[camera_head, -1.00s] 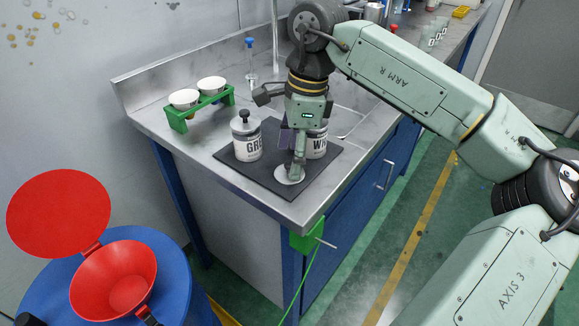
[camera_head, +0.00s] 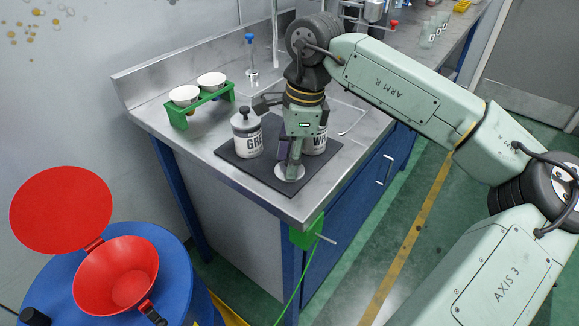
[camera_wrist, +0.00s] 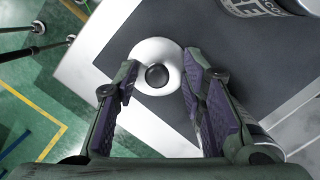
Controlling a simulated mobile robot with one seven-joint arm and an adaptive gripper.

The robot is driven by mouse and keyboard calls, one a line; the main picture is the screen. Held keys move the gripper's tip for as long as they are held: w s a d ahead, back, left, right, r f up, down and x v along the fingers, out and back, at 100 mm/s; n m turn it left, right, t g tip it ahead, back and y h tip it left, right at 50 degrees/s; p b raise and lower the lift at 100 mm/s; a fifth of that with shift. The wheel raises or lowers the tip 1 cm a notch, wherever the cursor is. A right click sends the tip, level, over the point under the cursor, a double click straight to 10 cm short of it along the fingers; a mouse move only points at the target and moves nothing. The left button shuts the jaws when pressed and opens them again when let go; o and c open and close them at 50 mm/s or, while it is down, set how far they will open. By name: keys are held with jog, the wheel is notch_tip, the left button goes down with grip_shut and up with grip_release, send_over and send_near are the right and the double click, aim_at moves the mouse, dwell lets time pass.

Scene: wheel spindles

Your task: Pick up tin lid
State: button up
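The tin lid (camera_wrist: 157,52) is a white disc with a dark round knob (camera_wrist: 157,75) at its middle. It lies on the dark mat (camera_wrist: 205,30) near the mat's edge. In the head view the lid (camera_head: 289,174) shows partly, below my gripper (camera_head: 290,160), which hides the rest. In the wrist view my gripper (camera_wrist: 160,85) is open, with its two purple-padded fingers apart, one on each side of the knob. I cannot tell how far above the lid the fingertips are.
A tin with a knobbed lid (camera_head: 247,138) stands left of my gripper on the mat, and a second tin (camera_head: 316,142) stands close on its right. A green rack with white cups (camera_head: 199,102) is farther back left. A red funnel (camera_head: 118,275) stands front left.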

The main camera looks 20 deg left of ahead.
jog(key=shift+s+f, duration=0.15)
jog(key=shift+s, duration=0.05)
jog(key=c, duration=0.5)
jog(key=shift+c, duration=0.2)
